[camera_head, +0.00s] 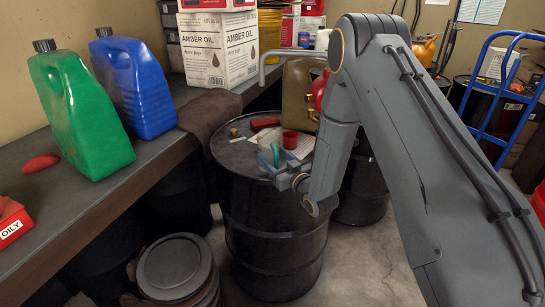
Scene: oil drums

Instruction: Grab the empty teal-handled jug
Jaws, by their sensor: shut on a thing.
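My gripper (275,174) is low over the top of a black oil drum (265,225) in the middle of the view. It is shut on a small teal-handled jug (275,154), of which little more than teal parts show. The rest of the jug is small in the view and partly behind my gripper, so I cannot tell what is inside it or whether it touches the drum lid.
On the drum top are a red cup (290,139), a red item (265,123) and papers. A bench at left bears a green jug (82,115), a blue jug (134,85) and an oil carton (218,50). A lidded bucket (175,267) stands on the floor.

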